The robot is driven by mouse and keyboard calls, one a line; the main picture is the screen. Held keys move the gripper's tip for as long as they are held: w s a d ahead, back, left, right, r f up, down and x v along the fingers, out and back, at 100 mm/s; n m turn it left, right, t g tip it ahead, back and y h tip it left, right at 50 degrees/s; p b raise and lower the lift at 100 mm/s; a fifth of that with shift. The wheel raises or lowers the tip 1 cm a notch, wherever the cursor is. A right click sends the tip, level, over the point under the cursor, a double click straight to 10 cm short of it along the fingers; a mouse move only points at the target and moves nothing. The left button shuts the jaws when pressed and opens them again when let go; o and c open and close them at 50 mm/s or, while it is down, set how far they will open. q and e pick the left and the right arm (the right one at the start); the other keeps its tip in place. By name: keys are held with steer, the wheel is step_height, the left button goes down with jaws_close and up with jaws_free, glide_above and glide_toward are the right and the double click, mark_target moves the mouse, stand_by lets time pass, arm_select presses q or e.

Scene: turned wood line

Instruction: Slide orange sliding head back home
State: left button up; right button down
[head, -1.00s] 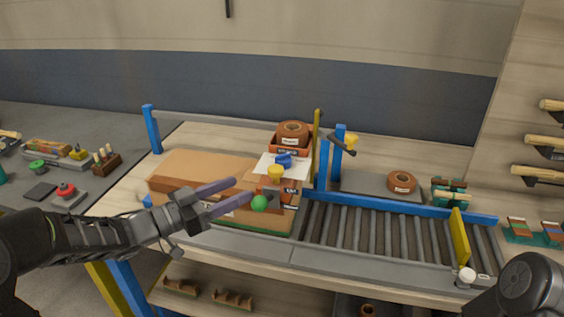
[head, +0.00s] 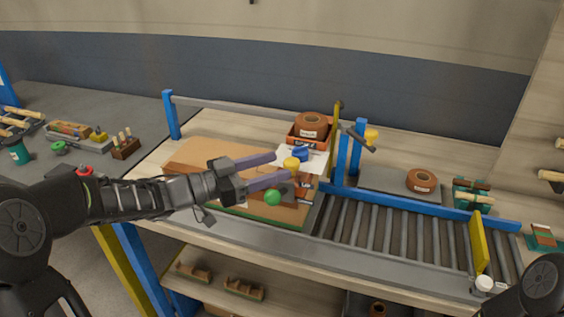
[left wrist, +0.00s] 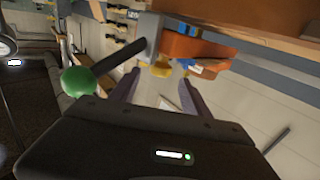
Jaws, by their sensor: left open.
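The orange sliding head (left wrist: 205,48) shows in the left wrist view as an orange block beside a grey block, with a yellow knob (left wrist: 160,69) and a blue knob (left wrist: 186,64) close by. In the head view my left gripper largely covers it; the yellow knob (head: 291,164), the blue knob (head: 300,154) and a green ball (head: 272,198) show around my fingers. My left gripper (head: 281,167) is open, its fingertips near the yellow knob. In the left wrist view its fingers (left wrist: 158,79) point towards the knobs with nothing held between them. My right gripper is out of view.
An orange tray (head: 296,136) with a brown tape roll (head: 311,123) stands behind. Blue posts and a roller conveyor (head: 385,228) are to the right. The green ball's dark lever (left wrist: 118,58) sticks out near my left fingers.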

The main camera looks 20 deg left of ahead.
arm_select(q)
steer(key=shift+x, duration=1.35)
jaws_close()
stand_by(0.4)
